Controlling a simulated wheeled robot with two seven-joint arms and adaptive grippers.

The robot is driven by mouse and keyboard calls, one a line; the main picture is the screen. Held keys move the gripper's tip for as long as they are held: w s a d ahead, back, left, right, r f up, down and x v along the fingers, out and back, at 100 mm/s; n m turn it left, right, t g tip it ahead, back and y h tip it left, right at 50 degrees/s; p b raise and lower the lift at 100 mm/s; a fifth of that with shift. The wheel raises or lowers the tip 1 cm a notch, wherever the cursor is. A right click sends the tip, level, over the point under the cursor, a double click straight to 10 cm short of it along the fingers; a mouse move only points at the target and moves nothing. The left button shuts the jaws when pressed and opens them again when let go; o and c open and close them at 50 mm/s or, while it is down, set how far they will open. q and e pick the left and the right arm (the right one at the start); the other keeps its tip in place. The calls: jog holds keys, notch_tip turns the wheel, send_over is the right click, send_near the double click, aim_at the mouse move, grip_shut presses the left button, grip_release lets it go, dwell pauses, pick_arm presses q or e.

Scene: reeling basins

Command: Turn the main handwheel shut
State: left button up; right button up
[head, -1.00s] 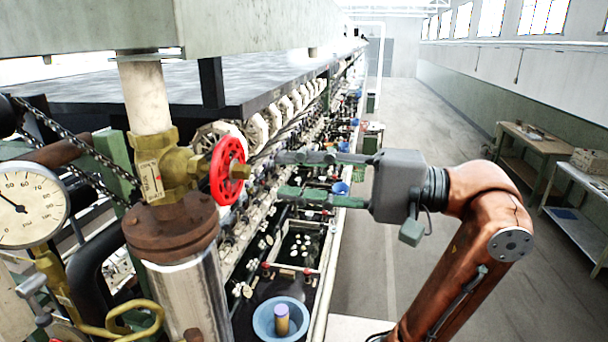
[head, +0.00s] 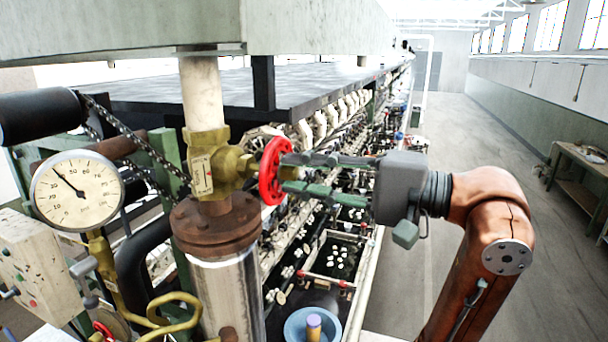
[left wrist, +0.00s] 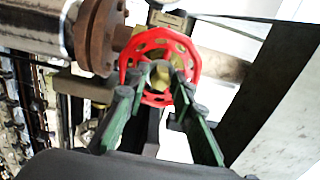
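The main handwheel is a red spoked wheel (head: 269,172) on a brass valve (head: 213,172); the wheel face points right. My left gripper (head: 286,173) reaches it from the right, with green fingers parted above and below the hub. In the left wrist view the wheel (left wrist: 190,57) is straight ahead, and the fingers (left wrist: 162,76) stand on either side of its hub, partly covering it. The fingers are open; I cannot tell whether they touch the wheel. My right gripper is not in view.
A white pressure gauge (head: 78,191) and a control box (head: 35,265) stand to the left. A rusty flange (head: 215,225) sits below the valve. A blue basin (head: 303,332) is low in front. The aisle (head: 465,150) at the right is clear.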

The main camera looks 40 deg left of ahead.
pick_arm(q)
grip_shut()
jog(key=m, duration=0.3)
jog(key=shift+p, duration=0.3)
jog(key=m+p, duration=0.1)
jog(key=m, duration=0.4)
jog(key=m+p, duration=0.1)
jog(key=m, duration=0.3)
jog(key=shift+m, duration=0.3)
jog(key=m+p, duration=0.1)
jog(key=m, duration=0.3)
jog(key=shift+r+m+p, duration=0.1)
jog(key=shift+m+p, duration=0.3)
jog(key=m, duration=0.5)
jog(key=shift+m, duration=0.3)
jog(key=m, duration=0.6)
jog(key=shift+b, duration=0.4)
jog(key=shift+o, duration=1.6)
grip_release()
